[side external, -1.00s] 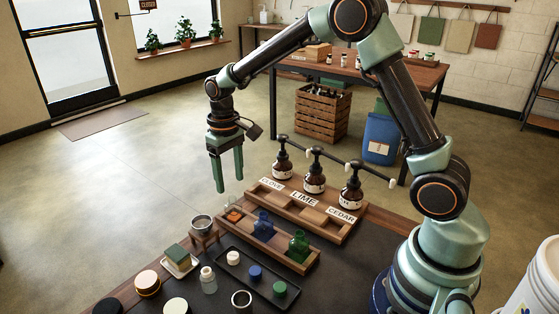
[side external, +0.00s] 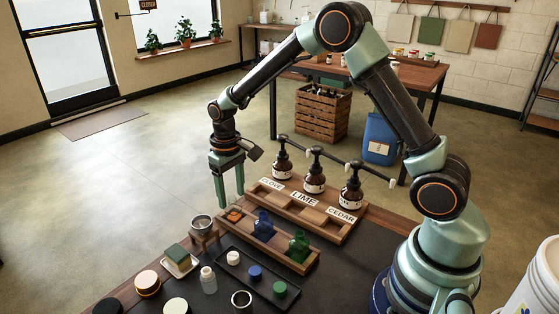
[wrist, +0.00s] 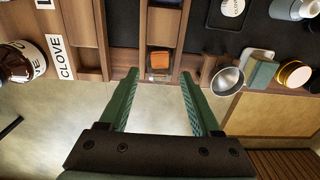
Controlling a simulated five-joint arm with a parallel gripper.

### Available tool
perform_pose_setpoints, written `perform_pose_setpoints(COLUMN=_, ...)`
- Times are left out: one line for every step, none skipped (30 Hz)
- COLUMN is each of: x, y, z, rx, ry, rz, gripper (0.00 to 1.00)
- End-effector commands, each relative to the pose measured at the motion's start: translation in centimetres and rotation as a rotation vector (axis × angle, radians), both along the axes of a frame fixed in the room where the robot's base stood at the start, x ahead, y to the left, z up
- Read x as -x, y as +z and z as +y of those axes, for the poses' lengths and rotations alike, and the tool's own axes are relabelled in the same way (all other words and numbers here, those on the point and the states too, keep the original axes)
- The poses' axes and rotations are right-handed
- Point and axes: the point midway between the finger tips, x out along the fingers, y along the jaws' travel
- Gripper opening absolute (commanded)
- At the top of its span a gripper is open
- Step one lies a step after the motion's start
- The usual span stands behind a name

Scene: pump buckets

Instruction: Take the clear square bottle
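My gripper (side external: 230,200) is above that end of the tray, fingers pointing down. I cannot tell the exact height gap.
A blue bottle (side external: 263,226) and a green bottle (side external: 299,246) stand in the same tray. A rack (side external: 308,218) with several brown pump bottles is behind it. A metal cup (side external: 201,224) stands close to the tray's left end; it also shows in the wrist view (wrist: 228,80).

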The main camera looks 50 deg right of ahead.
Motion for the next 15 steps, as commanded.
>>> perform_pose_setpoints(x=0.00, y=0.01, z=0.00, rx=0.000, ry=0.000, rz=0.000, gripper=0.46)
perform_pose_setpoints(x=0.00, y=0.01, z=0.00, rx=0.000, ry=0.000, rz=0.000, gripper=0.34)
perform_pose_setpoints(x=0.00, y=0.01, z=0.00, rx=0.000, ry=0.000, rz=0.000, gripper=0.19)
perform_pose_setpoints(x=0.00, y=0.01, z=0.00, rx=0.000, ry=0.000, rz=0.000, gripper=0.08)
perform_pose_setpoints(x=0.00, y=0.01, z=0.00, rx=0.000, ry=0.000, rz=0.000, gripper=0.00)
perform_pose_setpoints(x=0.00, y=0.02, z=0.00, rx=0.000, ry=0.000, rz=0.000, gripper=0.00)
perform_pose_setpoints(x=0.00, y=0.02, z=0.00, rx=0.000, ry=0.000, rz=0.000, gripper=0.00)
perform_pose_setpoints(x=-0.01, y=0.03, z=0.00, rx=0.000, ry=0.000, rz=0.000, gripper=0.00)
perform_pose_setpoints(x=-0.01, y=0.06, z=0.00, rx=0.000, ry=0.000, rz=0.000, gripper=0.00)
perform_pose_setpoints(x=-0.02, y=0.10, z=0.00, rx=0.000, ry=0.000, rz=-0.001, gripper=0.00)
perform_pose_setpoints(x=-0.03, y=0.18, z=0.00, rx=0.000, ry=0.000, rz=-0.001, gripper=0.00)
perform_pose_setpoints(x=-0.03, y=0.33, z=0.00, rx=0.000, ry=0.000, rz=-0.001, gripper=0.00)
perform_pose_setpoints(x=-0.03, y=0.47, z=0.00, rx=0.000, ry=0.000, rz=-0.001, gripper=0.00)
perform_pose_setpoints(x=-0.03, y=0.64, z=0.00, rx=0.000, ry=0.000, rz=-0.001, gripper=0.00)
perform_pose_setpoints(x=-0.05, y=0.87, z=0.00, rx=0.000, ry=0.000, rz=-0.001, gripper=0.00)
